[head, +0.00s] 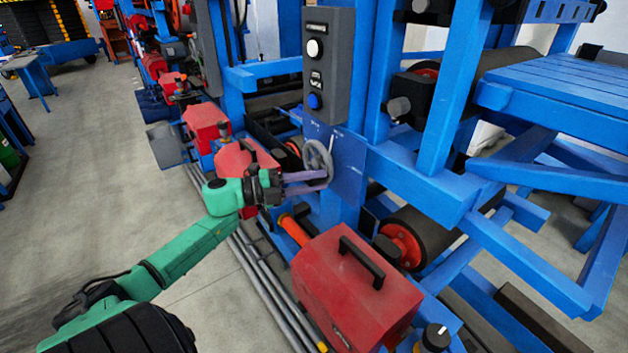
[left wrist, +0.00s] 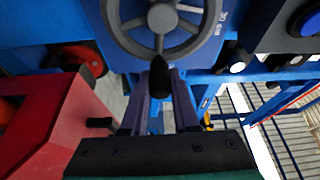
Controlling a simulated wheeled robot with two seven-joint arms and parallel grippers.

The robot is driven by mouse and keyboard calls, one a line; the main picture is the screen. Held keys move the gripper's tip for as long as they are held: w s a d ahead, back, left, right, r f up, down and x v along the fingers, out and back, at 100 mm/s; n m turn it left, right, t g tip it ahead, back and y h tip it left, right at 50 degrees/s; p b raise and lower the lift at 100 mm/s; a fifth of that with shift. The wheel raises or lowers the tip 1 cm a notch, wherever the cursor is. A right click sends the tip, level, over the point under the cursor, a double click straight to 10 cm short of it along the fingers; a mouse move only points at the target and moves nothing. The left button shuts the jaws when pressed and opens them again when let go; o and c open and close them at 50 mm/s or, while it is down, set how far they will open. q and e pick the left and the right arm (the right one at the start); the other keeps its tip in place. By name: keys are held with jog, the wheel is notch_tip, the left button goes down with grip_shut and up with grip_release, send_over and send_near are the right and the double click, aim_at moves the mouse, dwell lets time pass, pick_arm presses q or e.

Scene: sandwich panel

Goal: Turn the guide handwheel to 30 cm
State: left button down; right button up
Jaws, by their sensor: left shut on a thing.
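The grey guide handwheel (head: 318,158) is on a blue plate (head: 349,172) on the side of the machine. In the left wrist view the handwheel (left wrist: 162,18) shows its hub and spokes, cut by the top edge. Its dark handle (left wrist: 158,82) is at the lower rim. My left gripper (head: 326,176) reaches it from the left, and its two purple-grey fingers (left wrist: 158,98) are shut on the handle, one on each side. A white "30 cm" mark (left wrist: 222,22) is on the blue plate to the right of the wheel. My right gripper is not in view.
A grey control box (head: 329,65) with a white and a blue button is above the wheel. A red housing with a black handle (head: 355,290) stands below and nearer. Another red housing (head: 240,160) is behind my gripper. The floor (head: 110,170) at left is free.

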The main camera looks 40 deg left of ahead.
pick_arm(q)
jog(key=shift+f+m+g, duration=0.3)
jog(key=shift+f+m, duration=0.1)
jog(key=shift+m, duration=0.3)
jog(key=shift+a, duration=0.1)
jog(key=c, duration=0.7)
grip_release()
jog(key=shift+w, duration=0.15)
jog(key=b+v, duration=0.2)
jog(key=v, duration=1.2)
jog(key=shift+s+a+r+b, duration=0.1)
jog(key=shift+s+b, duration=0.25)
jog(key=shift+b, duration=0.05)
